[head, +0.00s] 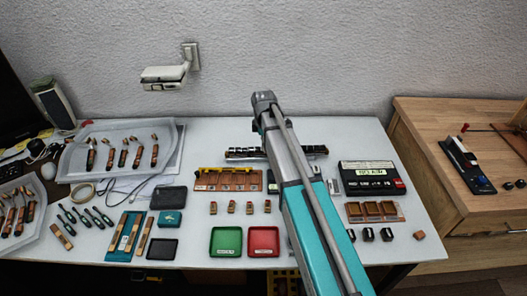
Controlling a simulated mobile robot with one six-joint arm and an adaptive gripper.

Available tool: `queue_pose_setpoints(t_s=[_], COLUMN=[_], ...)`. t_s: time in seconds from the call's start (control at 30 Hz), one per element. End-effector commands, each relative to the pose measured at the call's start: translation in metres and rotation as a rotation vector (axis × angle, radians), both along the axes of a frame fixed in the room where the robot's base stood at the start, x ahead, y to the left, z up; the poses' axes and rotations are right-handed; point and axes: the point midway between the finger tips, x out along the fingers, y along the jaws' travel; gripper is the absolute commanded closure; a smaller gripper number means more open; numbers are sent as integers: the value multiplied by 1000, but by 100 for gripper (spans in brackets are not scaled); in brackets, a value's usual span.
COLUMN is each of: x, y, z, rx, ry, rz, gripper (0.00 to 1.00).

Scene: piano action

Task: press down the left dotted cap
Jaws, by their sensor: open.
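I cannot make out dots on any cap at this size. A dark rail of small parts (240,153) lies at the back of the white table, and my arm hides its middle. Small brown blocks stand in a row, the leftmost (213,208) in front of a yellow-edged compartment box (205,181). Small dark blocks (368,234) stand to the right of my arm. My arm crosses the table from the lower right towards the back wall. My gripper does not show in the head view.
A green tray (226,241) and a red tray (263,241) lie at the front. A black box with a green label (372,178) and a brown compartment tray (374,211) are right of my arm. Tools and clear trays (78,172) crowd the left. A wooden cabinet (430,150) adjoins at right.

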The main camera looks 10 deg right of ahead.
Motion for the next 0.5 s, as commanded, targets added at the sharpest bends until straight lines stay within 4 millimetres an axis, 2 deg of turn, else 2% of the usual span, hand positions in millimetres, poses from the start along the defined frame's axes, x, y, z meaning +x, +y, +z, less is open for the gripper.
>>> queue_pose_setpoints(t_s=[0.03,0.2,0.5], x=[0,0,0], y=[0,0,0], z=[-8,-18,-25], rx=[0,0,0], ry=[0,0,0], rz=[0,0,0], gripper=[29,29,29])
